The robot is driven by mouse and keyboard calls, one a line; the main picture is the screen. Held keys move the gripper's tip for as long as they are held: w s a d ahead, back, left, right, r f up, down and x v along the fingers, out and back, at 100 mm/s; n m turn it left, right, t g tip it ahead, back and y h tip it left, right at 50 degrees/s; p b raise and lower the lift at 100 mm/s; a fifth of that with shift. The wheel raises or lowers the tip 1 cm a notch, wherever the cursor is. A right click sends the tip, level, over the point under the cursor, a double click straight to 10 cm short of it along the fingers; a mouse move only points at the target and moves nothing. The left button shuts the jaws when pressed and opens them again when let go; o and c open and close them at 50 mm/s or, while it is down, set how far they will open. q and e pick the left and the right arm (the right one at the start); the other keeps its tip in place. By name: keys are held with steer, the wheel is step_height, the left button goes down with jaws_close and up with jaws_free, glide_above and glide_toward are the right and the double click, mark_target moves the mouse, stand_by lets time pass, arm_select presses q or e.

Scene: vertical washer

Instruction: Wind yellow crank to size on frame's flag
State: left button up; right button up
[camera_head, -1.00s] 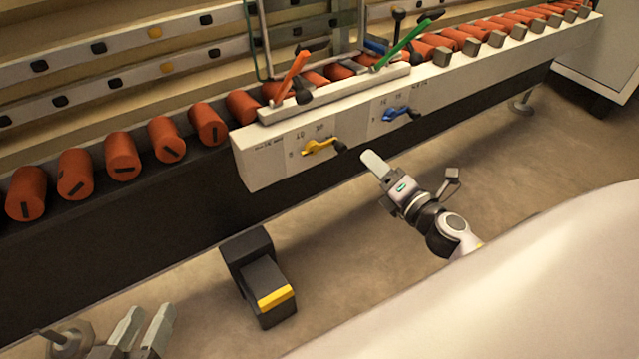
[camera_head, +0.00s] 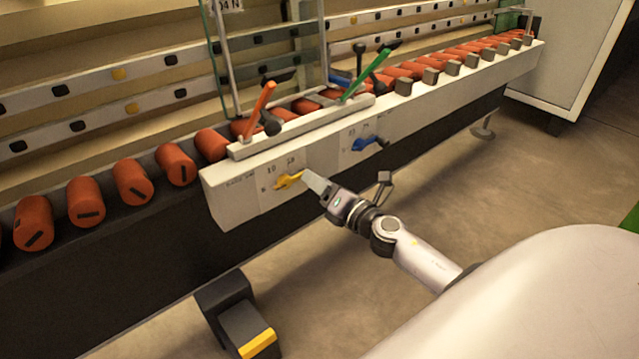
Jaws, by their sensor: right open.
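The yellow crank (camera_head: 288,180) sits on the front of the pale control box (camera_head: 226,203), under small printed numbers I can only partly read. My right gripper (camera_head: 314,183) is at the right end of the crank. Its fingertips overlap the crank's dark knob in the picture and hide it; I cannot tell whether they touch it. The right gripper is open. My left gripper is out of view.
A blue crank (camera_head: 367,143) is just right of the yellow one. An orange lever (camera_head: 260,110) and a green lever (camera_head: 364,75) stand on the box. Orange rollers (camera_head: 134,182) line the conveyor. A pedal (camera_head: 243,330) is on the floor below.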

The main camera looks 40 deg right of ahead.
steer(key=shift+w, duration=0.2)
jaws_close()
steer(key=shift+f, duration=0.1)
